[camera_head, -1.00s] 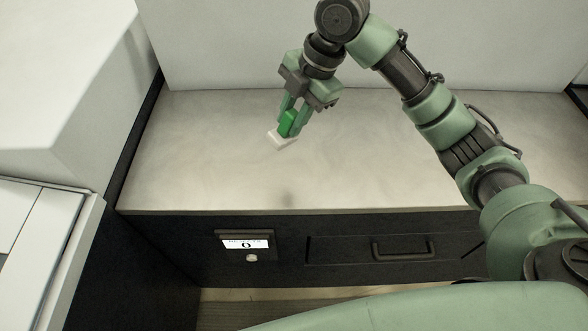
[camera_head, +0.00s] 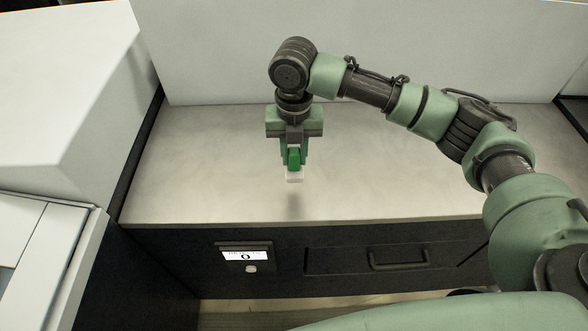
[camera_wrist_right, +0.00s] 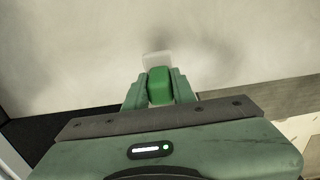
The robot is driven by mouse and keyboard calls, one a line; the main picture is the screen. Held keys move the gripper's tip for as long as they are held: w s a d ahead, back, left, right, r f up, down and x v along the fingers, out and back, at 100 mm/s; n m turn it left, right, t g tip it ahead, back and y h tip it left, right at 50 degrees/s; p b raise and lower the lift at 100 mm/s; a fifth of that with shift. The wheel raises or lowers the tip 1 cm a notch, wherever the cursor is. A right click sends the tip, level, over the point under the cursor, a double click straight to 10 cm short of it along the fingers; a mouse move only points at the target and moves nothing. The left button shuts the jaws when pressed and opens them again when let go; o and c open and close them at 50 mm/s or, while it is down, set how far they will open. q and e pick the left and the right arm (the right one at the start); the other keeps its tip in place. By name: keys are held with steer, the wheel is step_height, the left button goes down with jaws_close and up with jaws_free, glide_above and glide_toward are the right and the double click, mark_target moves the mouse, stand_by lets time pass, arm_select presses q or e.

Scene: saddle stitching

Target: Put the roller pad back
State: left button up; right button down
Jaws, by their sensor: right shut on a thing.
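The roller pad has a green grip (camera_head: 294,158) and a pale block at its lower end (camera_head: 295,176). My right gripper (camera_head: 294,164) is shut on the green part and holds the pad pointing down above the grey worktop (camera_head: 400,180). In the right wrist view the green grip (camera_wrist_right: 159,86) sits between the two fingers, with the pale end (camera_wrist_right: 158,58) beyond the fingertips. A soft shadow lies on the worktop below the pad, so it appears to be off the surface. My left gripper is out of view.
The worktop is otherwise bare. Its black front carries a small display reading 0 (camera_head: 245,255) and a drawer handle (camera_head: 398,262). A white machine housing (camera_head: 60,90) stands at the left, and a pale wall (camera_head: 400,50) rises behind.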

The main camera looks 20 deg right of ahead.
mark_target(293, 149)
step_height(293, 149, down, 7)
steer(key=shift+f+p, duration=0.1)
steer(key=shift+p, duration=0.45)
steer(key=c, duration=1.2)
jaws_free()
steer(key=shift+o, duration=0.2)
step_height(293, 149, up, 11)
steer(key=b, duration=0.3)
steer(key=shift+w+f, duration=0.1)
steer(key=shift+r, duration=0.7)
